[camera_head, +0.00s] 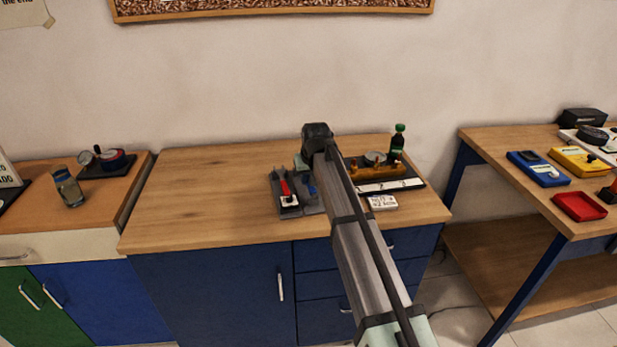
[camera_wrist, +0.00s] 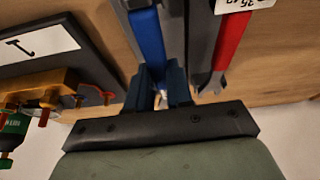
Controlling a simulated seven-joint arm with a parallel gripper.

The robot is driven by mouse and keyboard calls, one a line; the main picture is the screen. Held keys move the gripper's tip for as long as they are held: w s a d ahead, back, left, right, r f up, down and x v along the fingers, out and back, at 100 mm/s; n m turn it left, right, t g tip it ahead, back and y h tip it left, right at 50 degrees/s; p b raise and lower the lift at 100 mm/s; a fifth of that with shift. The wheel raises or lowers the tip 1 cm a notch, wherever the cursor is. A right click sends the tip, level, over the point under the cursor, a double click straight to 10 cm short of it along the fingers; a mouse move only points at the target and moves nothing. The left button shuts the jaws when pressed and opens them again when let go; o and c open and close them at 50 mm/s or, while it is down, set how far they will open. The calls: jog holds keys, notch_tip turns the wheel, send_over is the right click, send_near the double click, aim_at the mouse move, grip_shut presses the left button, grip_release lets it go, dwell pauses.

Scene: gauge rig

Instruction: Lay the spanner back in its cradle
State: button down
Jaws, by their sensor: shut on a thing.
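A blue-handled tool, which I take to be the spanner (camera_wrist: 148,36), runs from the top of the wrist view down to my gripper (camera_wrist: 160,92). My gripper's dark fingers are shut on its near end, where a little bright metal shows between them. A grey cradle (camera_wrist: 200,45) lies along the handle; I cannot tell whether the spanner rests in it or hangs just above. In the head view, a bit of blue (camera_head: 312,190) shows beside the cradle, and my arm hides most of the gripper and spanner.
A red-handled tool (camera_head: 286,188) lies in a grey holder just left. The worktop's left (camera_head: 200,195) is clear.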

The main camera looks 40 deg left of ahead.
jog(key=shift+f, duration=0.8)
dwell(0.5)
jog(key=c, duration=0.9)
grip_release()
jog(key=shift+c, duration=0.2)
jog(key=v, duration=1.4)
